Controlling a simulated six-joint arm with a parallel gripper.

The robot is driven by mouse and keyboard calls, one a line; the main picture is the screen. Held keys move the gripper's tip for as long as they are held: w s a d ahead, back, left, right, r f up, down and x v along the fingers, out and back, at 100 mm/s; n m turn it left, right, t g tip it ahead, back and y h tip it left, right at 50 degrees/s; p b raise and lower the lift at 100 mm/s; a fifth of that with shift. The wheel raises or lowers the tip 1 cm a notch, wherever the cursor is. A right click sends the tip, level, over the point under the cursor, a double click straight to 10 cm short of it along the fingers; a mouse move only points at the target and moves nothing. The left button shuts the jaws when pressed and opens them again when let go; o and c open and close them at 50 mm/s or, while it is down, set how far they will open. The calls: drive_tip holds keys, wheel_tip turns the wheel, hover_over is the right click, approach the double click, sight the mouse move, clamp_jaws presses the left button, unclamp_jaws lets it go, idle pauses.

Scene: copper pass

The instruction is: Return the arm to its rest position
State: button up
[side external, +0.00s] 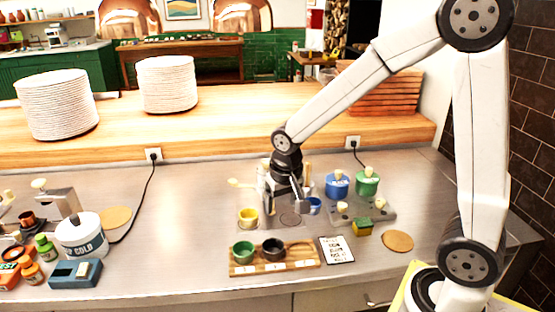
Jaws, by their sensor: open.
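My arm reaches in from the right, bent at the elbow, over the steel counter (190,200). My gripper (284,203) points down, low over the middle of the counter, between a yellow cup (248,217) on its left and a blue cup (315,206) on its right. The jaws are open. Nothing can be made out between them. My gripper partly hides what stands behind it, and I cannot tell whether it touches anything.
In front, a wooden tray (302,265) holds a green cup (243,253) and a dark cup (273,249). A card (337,250) lies beside it. Blue (337,186) and green (367,184) canisters stand right. A white container (82,236) stands left. Counter between is clear.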

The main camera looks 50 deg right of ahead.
drive_tip(key=s+a+f+n+y, duration=0.1)
drive_tip(key=s+a+f+n, duration=0.1)
drive_tip(key=s+n, duration=0.3)
drive_tip(key=s+f, duration=0.1)
drive_tip(key=s, duration=0.2)
drive_tip(key=shift+s+a+f+t, duration=0.2)
drive_tip(key=shift+s+t, duration=0.1)
drive_tip(key=shift+t, duration=0.1)
